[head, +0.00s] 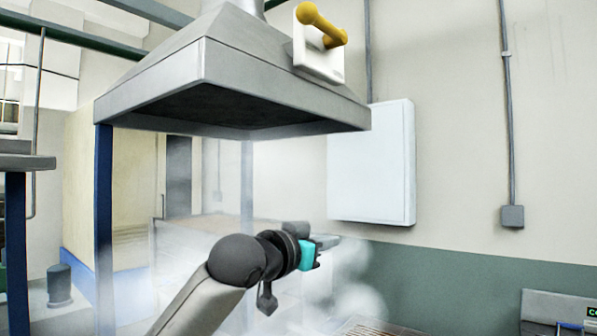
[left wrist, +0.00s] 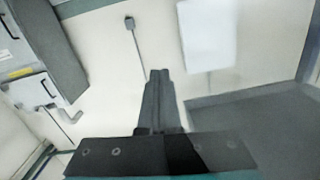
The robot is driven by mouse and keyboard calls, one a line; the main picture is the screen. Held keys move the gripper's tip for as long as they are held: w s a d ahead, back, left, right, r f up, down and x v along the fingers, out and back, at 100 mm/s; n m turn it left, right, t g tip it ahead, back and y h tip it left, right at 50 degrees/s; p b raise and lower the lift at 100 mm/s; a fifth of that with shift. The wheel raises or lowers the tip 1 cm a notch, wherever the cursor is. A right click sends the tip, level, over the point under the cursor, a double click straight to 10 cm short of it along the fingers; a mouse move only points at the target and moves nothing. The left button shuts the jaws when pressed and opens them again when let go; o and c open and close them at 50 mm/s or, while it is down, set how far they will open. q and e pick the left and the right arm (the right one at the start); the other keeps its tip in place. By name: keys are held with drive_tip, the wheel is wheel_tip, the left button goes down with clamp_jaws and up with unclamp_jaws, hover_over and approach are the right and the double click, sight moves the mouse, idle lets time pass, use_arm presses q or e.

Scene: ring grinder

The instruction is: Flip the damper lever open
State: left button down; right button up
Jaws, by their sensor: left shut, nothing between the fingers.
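The damper lever (head: 321,24) is a thick yellow handle on a pale plate (head: 319,62) fixed to the sloped side of a grey hood (head: 200,62), high in the head view. My left gripper (head: 330,242) is well below the lever and below the hood's rim, apart from both. Its fingers show in the left wrist view (left wrist: 158,75), closed together with nothing between them. The lever cannot be made out in the left wrist view. My right gripper is not in view.
A blue post (head: 104,230) stands under the hood's left corner. A white wall panel (head: 372,163) hangs behind my gripper, and a conduit with a grey box (head: 512,216) runs down the wall at right. Pale smoke or steam drifts below the hood.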

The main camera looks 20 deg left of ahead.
use_arm(q)
drive_tip(key=s+a+r+m+t+h, duration=0.1)
drive_tip(key=s+r+t, duration=0.15)
drive_tip(key=r, duration=0.75)
drive_tip(key=s+a+r+t+h, duration=0.1)
drive_tip(key=s+r, duration=0.2)
drive_tip(key=r, duration=0.7)
drive_tip(key=m+t+h+p, duration=0.1)
drive_tip(key=t+h, duration=0.1)
approach(322, 27)
drive_tip(key=s+a+r, duration=0.2)
drive_tip(key=s+r, duration=0.4)
drive_tip(key=s, duration=0.1)
drive_tip(key=shift+r, duration=0.25)
drive_tip(key=r+p+x, duration=0.1)
drive_tip(key=p+x, duration=0.5)
drive_tip(key=x, duration=0.5)
drive_tip(key=f, duration=0.3)
drive_tip(key=f+b, duration=0.1)
drive_tip(key=f, duration=0.1)
drive_tip(key=shift+a, duration=0.3)
